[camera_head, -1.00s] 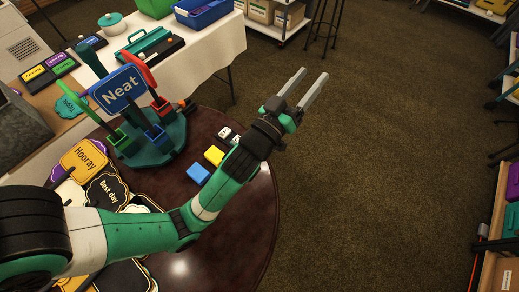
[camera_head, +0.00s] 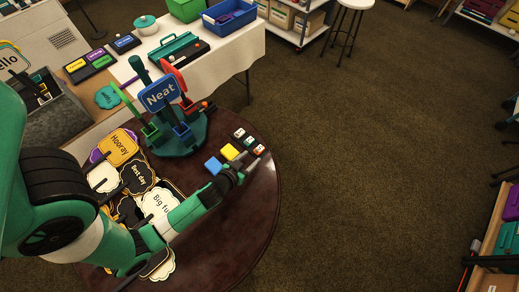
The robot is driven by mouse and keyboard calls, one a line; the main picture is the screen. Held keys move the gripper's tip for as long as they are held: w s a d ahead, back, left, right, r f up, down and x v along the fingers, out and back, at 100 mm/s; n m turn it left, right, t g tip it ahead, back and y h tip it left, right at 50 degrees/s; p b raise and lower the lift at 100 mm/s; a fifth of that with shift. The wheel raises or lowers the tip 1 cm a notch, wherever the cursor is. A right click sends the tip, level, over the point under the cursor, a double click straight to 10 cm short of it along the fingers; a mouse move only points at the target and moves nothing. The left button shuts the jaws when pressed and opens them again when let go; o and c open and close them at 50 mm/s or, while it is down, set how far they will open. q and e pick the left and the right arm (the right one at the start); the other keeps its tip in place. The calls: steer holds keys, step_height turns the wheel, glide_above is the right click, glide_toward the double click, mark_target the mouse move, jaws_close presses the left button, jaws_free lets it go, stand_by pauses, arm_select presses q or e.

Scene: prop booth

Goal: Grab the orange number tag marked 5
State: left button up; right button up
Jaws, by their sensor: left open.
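A short row of small number tags lies near the right edge of the round dark table (camera_head: 215,245). The tags have pale faces: a far one (camera_head: 239,133), a middle one (camera_head: 248,141) and a near one (camera_head: 260,149). Their digits are too small to read, and I cannot tell which one is the orange 5. My left gripper (camera_head: 259,161) is open over the table's right part, just on the near side of the nearest tag. I see nothing between its fingers. I cannot tell whether it touches a tag. My right gripper is not in view.
Sign props, such as "Hooray" (camera_head: 117,148), cover the table's left. Open floor (camera_head: 380,150) lies right.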

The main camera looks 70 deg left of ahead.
mark_target(259, 149)
arm_select(q)
steer(key=x, duration=0.3)
steer(key=b+x, duration=0.1)
steer(key=x, duration=0.1)
steer(key=shift+w+a+r, duration=0.1)
steer(key=shift+w+a, duration=0.2)
steer(key=shift+w, duration=0.05)
jaws_close()
